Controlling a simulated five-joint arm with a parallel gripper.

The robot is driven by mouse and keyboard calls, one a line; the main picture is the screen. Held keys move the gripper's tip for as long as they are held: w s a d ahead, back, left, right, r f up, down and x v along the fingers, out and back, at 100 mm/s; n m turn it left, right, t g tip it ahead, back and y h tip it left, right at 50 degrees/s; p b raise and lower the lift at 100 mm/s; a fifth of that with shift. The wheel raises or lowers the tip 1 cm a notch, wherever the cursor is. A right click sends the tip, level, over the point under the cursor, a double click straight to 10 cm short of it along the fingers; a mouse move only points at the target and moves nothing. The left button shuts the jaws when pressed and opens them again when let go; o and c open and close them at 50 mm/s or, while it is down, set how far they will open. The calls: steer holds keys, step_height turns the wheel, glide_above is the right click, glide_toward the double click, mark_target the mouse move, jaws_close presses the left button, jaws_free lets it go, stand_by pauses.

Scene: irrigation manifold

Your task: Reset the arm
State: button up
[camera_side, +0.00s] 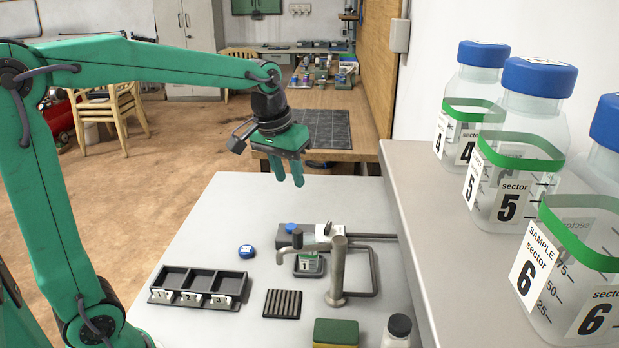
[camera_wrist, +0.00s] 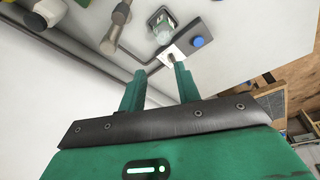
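My gripper (camera_side: 289,182) hangs above the back of the grey table (camera_side: 220,210), pointing down, clear of everything. In the wrist view its two green fingers (camera_wrist: 157,70) stand apart with nothing between them. In the side view, a small bottle labelled 1 (camera_side: 308,264) stands on a dark base under the metal tap (camera_side: 338,270), partly hidden by the pipework. The manifold block with a blue knob (camera_side: 291,228) is behind it; this knob also shows in the wrist view (camera_wrist: 198,42). A loose blue cap (camera_side: 246,251) lies on the table to the left.
A black three-compartment tray (camera_side: 200,282) labelled 1, 2, 3 looks empty. A ribbed dark block (camera_side: 282,304), a sponge (camera_side: 336,331) and a black-capped bottle (camera_side: 397,330) are in front. Bottles 4 (camera_side: 466,115), 5 (camera_side: 515,160) and 6 (camera_side: 570,262) stand on the right shelf.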

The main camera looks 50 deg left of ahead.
steer(key=s+d+f+m+t, duration=0.1)
steer(key=s, duration=0.8)
steer(key=s+d+f+m+t, duration=0.1)
steer(key=s+m, duration=0.1)
steer(key=s, duration=0.6)
steer(key=shift+s+d+f+t, duration=0.3)
steer(key=shift+s+d+f, duration=0.05)
steer(key=shift+d, duration=0.05)
